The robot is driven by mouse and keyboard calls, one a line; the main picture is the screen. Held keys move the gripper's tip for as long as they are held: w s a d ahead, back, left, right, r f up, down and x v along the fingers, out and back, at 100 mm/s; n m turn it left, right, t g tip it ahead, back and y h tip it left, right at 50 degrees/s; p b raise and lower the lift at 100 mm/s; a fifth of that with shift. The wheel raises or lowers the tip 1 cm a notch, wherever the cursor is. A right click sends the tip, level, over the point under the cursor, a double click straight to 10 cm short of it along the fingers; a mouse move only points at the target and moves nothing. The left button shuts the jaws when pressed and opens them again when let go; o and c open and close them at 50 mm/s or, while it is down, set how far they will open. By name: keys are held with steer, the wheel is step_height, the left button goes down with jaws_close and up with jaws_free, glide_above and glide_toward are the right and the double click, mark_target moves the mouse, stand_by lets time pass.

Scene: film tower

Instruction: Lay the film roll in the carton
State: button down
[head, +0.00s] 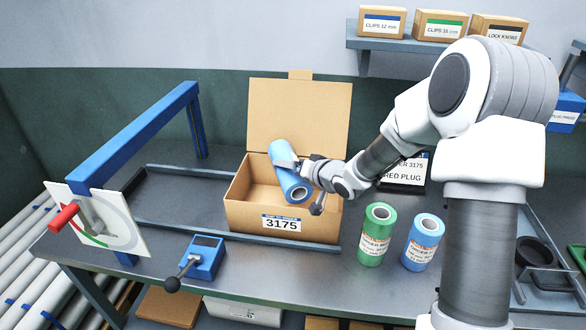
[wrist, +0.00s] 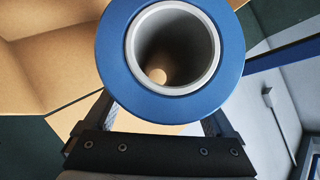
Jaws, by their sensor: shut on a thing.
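A blue film roll (head: 287,170) is held by my gripper (head: 297,166) over the open carton (head: 240,212), tilted, with its lower end towards the front right. The carton is brown, labelled 3175, with its lid raised at the back. In the wrist view the end of the blue roll (wrist: 225,60) with its hollow white core fills the upper middle, and the gripper (wrist: 160,115) is behind it, its fingertips mostly hidden. The roll appears to be at the carton's opening; whether it touches the carton I cannot tell.
A green roll (head: 377,235) and another blue roll (head: 423,242) stand upright right of the carton. A blue device with a black-knobbed lever (head: 204,258) is front left. A blue frame (head: 140,130) rises at left. A sign (head: 404,172) stands behind my arm.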

steer(key=shift+f+b, duration=0.3)
steer(key=shift+f, duration=0.2)
